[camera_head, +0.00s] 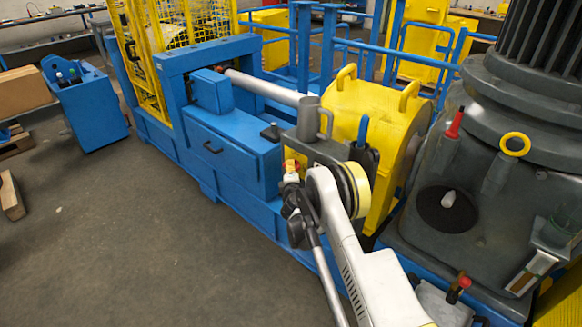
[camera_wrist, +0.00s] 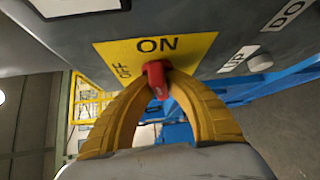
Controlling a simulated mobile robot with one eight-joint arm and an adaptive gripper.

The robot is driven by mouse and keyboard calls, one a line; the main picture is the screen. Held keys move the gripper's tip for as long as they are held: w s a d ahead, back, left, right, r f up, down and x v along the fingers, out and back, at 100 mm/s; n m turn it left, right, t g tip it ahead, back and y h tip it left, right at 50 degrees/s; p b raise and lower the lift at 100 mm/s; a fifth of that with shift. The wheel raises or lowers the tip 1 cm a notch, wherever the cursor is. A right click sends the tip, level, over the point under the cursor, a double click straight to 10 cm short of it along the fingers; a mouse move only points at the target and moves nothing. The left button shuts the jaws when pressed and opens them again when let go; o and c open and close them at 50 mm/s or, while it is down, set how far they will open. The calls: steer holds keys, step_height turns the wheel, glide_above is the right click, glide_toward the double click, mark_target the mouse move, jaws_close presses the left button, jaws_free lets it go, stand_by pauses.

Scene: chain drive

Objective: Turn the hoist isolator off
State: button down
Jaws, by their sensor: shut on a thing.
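The hoist isolator is a red knob (camera_wrist: 155,76) on a yellow plate (camera_wrist: 190,48) in the wrist view. The plate reads ON above the knob and OFF to its left. My gripper (camera_wrist: 158,86) has its two yellow curved fingers closed on the knob, one on each side. The fingers hide part of the knob, and I cannot tell exactly which mark it points to. In the head view my gripper (camera_head: 291,168) is at the grey box (camera_head: 325,151) beside the yellow drum housing; the knob is too small to make out there.
A pale round button (camera_wrist: 260,63) sits right of the plate, near UP and DO labels. In the head view, the blue machine frame (camera_head: 230,150) lies left of my gripper and a large grey motor housing (camera_head: 480,185) stands right. The floor at lower left is clear.

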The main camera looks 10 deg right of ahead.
steer(key=n+g+p, duration=0.1)
steer(key=n+g, duration=0.1)
steer(key=g, duration=0.1)
steer(key=shift+r+h, duration=0.15)
steer(key=shift+h, duration=0.15)
steer(key=n+g+h+p, duration=0.1)
steer(key=n+g, duration=0.1)
steer(key=g, duration=0.1)
steer(key=shift+n, duration=0.3)
steer(key=n+g+h, duration=0.1)
steer(key=n+g, duration=0.1)
steer(key=g, duration=0.1)
steer(key=shift+h, duration=0.4)
steer(key=shift+n+g+h+b, duration=0.55)
steer(key=shift+n+g+h, duration=0.05)
steer(key=shift+g, duration=0.4)
steer(key=c, duration=1.4)
jaws_free()
steer(key=shift+d, duration=0.1)
